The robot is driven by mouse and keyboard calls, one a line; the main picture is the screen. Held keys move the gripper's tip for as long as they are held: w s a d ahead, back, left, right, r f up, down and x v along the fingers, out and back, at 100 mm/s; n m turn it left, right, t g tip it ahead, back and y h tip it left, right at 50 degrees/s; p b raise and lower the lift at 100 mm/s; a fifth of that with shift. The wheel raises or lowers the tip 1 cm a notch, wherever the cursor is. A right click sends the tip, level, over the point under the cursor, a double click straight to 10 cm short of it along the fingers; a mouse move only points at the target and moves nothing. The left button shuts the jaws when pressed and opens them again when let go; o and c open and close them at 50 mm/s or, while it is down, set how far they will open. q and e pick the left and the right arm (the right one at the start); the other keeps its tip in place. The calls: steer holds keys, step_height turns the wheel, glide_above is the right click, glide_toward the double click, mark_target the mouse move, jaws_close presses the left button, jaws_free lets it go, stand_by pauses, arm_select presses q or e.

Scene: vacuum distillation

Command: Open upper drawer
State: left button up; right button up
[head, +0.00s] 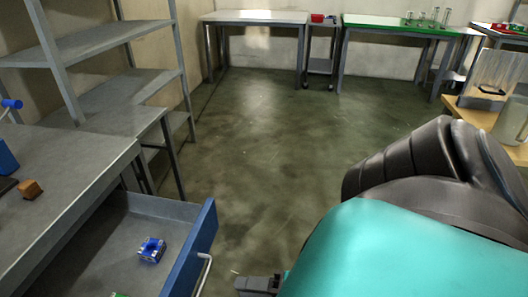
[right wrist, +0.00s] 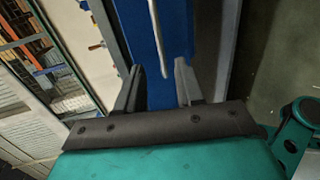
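The upper drawer (head: 203,245) is pulled out from the grey workbench at the lower left, so its grey inside shows. Its front is blue and bears a pale bar handle (head: 202,272). A blue and white small box (head: 152,249) lies in the drawer. My right gripper (head: 258,285) is at the bottom edge of the head view, to the right of the handle and apart from it. In the right wrist view, its two fingers (right wrist: 160,68) are spread, with the blue front and the handle (right wrist: 157,35) seen between them. My left gripper is not in view.
The grey workbench top (head: 70,165) carries a brown block (head: 30,189) and blue items. A metal shelf (head: 110,95) stands behind it. The floor (head: 255,140) in the middle is clear. A green-topped table (head: 385,23) with glassware stands at the back.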

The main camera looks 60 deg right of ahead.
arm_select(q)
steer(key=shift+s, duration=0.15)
arm_select(e)
steer(key=v, duration=0.3)
steer(key=shift+s, duration=0.1)
stand_by(0.5)
